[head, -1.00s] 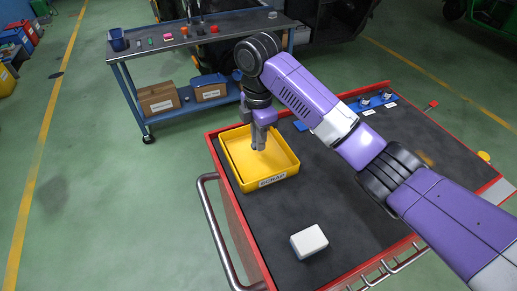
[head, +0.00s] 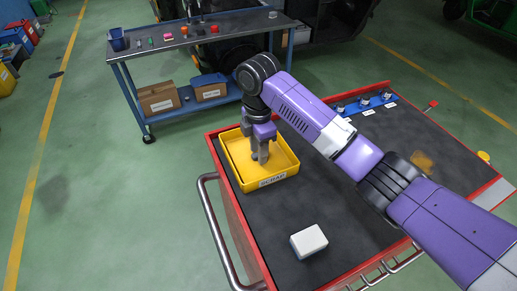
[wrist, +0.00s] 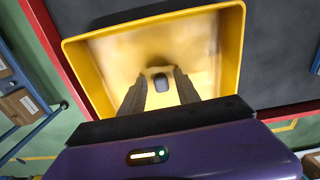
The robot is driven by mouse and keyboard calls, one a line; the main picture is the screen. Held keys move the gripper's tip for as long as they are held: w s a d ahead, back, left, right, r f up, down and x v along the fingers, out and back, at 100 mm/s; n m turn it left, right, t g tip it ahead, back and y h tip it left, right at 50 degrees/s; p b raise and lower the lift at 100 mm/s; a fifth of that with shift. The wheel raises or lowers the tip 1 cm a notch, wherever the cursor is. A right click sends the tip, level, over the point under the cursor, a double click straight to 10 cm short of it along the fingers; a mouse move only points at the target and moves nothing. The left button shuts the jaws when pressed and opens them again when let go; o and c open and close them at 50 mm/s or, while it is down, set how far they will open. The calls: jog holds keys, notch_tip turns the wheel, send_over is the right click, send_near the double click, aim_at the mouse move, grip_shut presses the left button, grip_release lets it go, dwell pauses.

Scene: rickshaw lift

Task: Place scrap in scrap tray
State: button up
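The yellow scrap tray (head: 235,176) sits at the left end of the cart top, with a "SCRAP" label on its front wall. It fills the upper middle of the wrist view (wrist: 228,45). My gripper (head: 261,158) points down inside the tray. In the wrist view its two fingers (wrist: 160,84) stand apart. A small dark grey piece, seemingly the scrap (wrist: 161,82), shows between them against the tray floor, with gaps on both sides. In the head view this piece is hidden by the fingers and tray wall.
The red-edged cart has a dark top (head: 335,215). A white block (head: 309,241) lies near its front edge. A blue holder (head: 365,106) with several small parts is at the back. A blue workbench (head: 215,32) with boxes stands behind.

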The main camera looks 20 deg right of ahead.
jog(key=shift+r, duration=0.1)
notch_tip(320, 180, up, 12)
jog(key=shift+p, duration=0.45)
dwell(0.5)
